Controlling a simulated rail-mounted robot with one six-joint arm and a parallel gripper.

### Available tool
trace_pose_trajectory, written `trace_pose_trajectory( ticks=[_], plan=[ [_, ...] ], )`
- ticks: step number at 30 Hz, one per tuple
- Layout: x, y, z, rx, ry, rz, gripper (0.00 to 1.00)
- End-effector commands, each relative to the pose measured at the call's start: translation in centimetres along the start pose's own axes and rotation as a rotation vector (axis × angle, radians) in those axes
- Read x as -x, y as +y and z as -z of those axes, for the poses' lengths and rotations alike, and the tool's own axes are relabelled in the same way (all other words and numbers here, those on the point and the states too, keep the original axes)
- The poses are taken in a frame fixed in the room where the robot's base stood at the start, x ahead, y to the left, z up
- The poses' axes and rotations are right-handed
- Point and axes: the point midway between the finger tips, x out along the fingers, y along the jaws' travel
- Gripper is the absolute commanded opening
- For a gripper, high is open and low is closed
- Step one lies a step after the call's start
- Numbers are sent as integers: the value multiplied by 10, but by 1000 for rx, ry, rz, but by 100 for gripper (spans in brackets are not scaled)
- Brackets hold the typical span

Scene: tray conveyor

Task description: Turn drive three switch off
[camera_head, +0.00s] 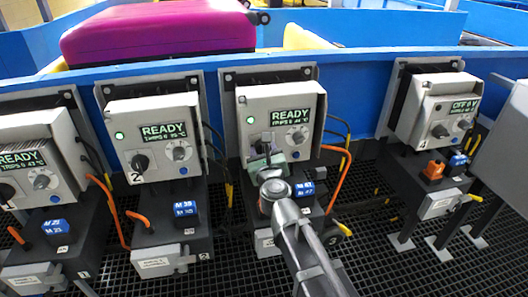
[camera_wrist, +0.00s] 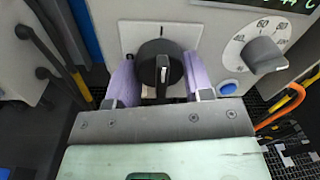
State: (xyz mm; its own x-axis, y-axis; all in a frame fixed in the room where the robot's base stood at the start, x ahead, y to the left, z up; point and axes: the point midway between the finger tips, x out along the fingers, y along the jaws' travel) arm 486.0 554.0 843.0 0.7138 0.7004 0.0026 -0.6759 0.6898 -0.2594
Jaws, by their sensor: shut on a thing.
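The drive three box (camera_head: 306,107) is the third grey box from the left in the head view; its display (camera_head: 291,116) reads READY. A small lamp (camera_head: 249,120) beside the display glows green. My gripper (camera_head: 264,152) is at the lower left of this box's face and hides most of the switch in the head view. In the wrist view, the black round switch knob (camera_wrist: 163,66) sits on a white plate (camera_wrist: 184,33). Its white pointer line stands upright, in line with the mark above it. The purple pads of my gripper (camera_wrist: 160,80) are shut on the knob from both sides.
A grey dial (camera_wrist: 262,54) and a blue button (camera_wrist: 227,87) lie right of the knob. Drives one (camera_head: 40,128) and two (camera_head: 167,107) show READY; drive four (camera_head: 450,92) shows OFF. Orange cables (camera_head: 340,180) hang beside drive three. A purple suitcase (camera_head: 158,30) lies behind the blue rail.

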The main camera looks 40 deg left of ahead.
Motion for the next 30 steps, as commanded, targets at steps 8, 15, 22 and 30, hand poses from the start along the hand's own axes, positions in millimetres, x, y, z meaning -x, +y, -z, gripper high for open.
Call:
trace_pose_trajectory(
  ticks=[8, 15, 22, 30],
  plan=[
    [0, 0, 1, 154, -11, 3, 23],
    [0, -1, 1, 369, -26, 7, 23],
    [0, -1, 1, 588, -42, 10, 23],
    [0, -2, 1, 845, -60, 14, 23]
  ],
)
